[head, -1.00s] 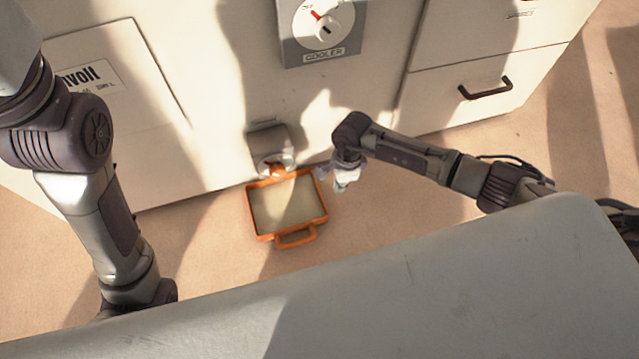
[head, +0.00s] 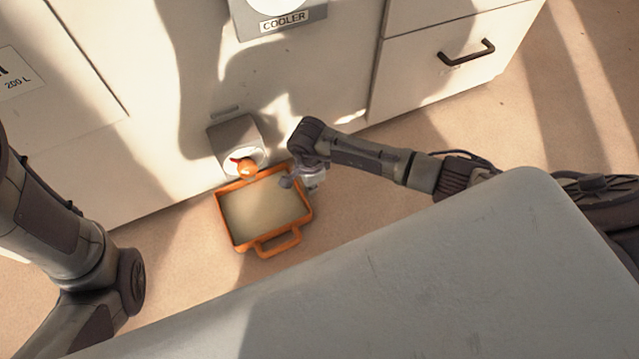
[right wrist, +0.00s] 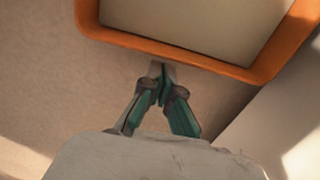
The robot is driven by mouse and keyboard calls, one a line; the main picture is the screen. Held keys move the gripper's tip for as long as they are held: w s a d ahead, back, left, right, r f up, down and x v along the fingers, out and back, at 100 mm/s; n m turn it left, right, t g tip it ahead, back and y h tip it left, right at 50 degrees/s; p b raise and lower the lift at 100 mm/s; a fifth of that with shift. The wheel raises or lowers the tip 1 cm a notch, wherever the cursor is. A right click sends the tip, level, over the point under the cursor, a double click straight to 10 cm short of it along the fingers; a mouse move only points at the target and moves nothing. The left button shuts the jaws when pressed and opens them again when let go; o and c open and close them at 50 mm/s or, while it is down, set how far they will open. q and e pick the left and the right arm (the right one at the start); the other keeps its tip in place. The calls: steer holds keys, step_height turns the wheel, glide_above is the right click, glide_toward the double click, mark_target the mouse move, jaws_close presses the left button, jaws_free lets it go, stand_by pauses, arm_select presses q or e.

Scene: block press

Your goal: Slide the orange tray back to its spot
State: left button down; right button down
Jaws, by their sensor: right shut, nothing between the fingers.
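My right gripper (head: 310,182) is at the tray's right side, near the back right corner. In the right wrist view its fingers (right wrist: 162,72) are shut and empty, with the tips close to the outside of the orange rim (right wrist: 200,60). I cannot tell whether they touch it. My left arm shows at the left, but its gripper is out of view.
The cabinet front (head: 165,170) stands behind the tray, with a drawer (head: 440,70) and dark handle at the right. A grey surface (head: 400,265) fills the front of the head view. The floor (head: 180,250) left of the tray is clear.

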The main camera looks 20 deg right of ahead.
mark_target(295, 201)
steer(key=shift+a, duration=0.55)
steer(key=a, duration=0.3)
steer(key=shift+a, duration=0.35)
